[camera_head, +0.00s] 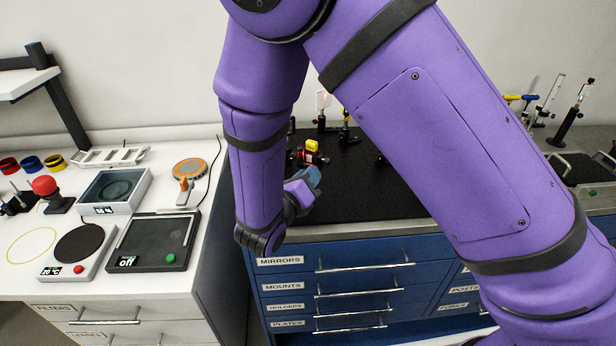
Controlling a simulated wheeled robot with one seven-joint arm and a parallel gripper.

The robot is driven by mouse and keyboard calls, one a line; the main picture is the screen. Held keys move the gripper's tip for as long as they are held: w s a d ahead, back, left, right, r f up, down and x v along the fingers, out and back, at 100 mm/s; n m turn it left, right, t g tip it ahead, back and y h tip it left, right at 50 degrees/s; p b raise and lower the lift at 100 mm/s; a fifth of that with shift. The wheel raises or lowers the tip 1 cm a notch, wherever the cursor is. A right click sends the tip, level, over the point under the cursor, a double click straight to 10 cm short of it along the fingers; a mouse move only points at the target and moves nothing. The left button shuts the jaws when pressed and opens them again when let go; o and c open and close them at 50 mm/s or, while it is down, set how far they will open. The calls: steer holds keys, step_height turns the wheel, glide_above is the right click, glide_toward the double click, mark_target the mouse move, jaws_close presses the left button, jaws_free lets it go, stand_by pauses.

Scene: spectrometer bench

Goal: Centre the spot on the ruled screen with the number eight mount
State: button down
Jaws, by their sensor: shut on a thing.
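My gripper (309,176) is at the front left edge of the black optical bench (365,190), partly hidden by my own forearm. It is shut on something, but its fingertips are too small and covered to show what. A blue-grey part shows at its end. Just behind it stands a small red and black mount with a yellow top (312,146). No number eight can be read on any mount. A small pale upright plate with a pinkish mark (322,98) stands on a post at the back; I cannot tell if it is the ruled screen.
My arm hides much of the bench. Another post (345,128) stands at the back. Blue drawers (340,270) are below. Several posts (565,125) stand at right.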

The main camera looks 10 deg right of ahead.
steer(key=shift+n, duration=0.9)
steer(key=c, duration=1.1)
jaws_free()
steer(key=shift+o, duration=0.2)
steer(key=v, duration=1)
steer(key=shift+s+a, duration=0.25)
steer(key=shift+s, duration=0.05)
steer(key=shift+r, duration=0.1)
